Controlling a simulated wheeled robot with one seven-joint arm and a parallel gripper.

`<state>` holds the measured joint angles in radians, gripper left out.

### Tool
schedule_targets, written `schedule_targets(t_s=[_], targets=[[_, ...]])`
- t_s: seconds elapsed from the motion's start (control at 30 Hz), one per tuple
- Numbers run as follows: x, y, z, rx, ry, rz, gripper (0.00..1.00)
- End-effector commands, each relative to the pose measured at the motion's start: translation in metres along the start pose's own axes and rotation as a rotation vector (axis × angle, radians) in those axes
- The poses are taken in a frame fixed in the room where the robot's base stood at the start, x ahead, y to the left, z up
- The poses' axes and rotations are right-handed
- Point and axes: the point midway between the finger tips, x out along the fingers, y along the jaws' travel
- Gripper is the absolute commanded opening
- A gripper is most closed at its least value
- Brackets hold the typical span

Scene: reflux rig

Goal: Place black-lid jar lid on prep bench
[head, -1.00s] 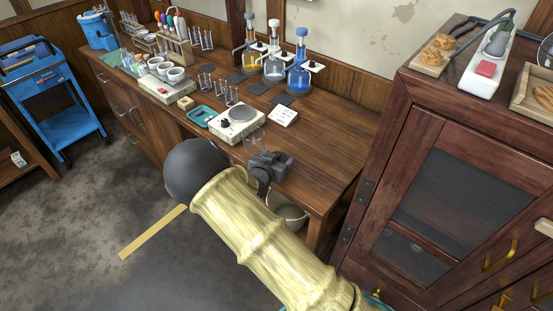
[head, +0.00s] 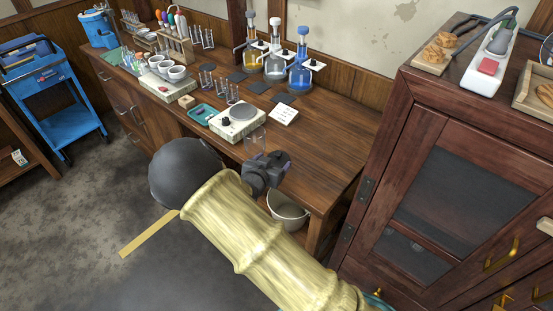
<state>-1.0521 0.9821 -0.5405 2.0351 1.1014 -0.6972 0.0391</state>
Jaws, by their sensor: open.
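The wooden bench (head: 325,132) runs along the wall in the head view, and I take it to be the prep bench. My gripper (head: 268,158) is over the bench's front edge, near its right end. It is open; its fingertips are partly hidden by its own dark body, and no lid shows in it. A clear glass vessel (head: 255,137) shows just behind the gripper; I cannot tell whether they touch. I cannot make out a black-lid jar or its lid in this view.
Flasks with coloured liquid (head: 299,74) stand at the back. The bench's right part is clear. A bucket (head: 287,211) stands below; a tall cabinet (head: 398,122) is right.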

Motion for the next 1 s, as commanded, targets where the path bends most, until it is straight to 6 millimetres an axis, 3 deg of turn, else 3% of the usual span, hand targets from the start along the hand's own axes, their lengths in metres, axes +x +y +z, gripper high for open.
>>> schedule_targets(t_s=[0.2,0.4,1.0], targets=[[-0.045,-0.001,0.0,0.001,0.0,-0.003,0.77],[-0.073,0.0,0.0,0.0,0.0,-0.001,0.77],[-0.078,0.0,0.0,0.0,0.0,0.001,0.77]])
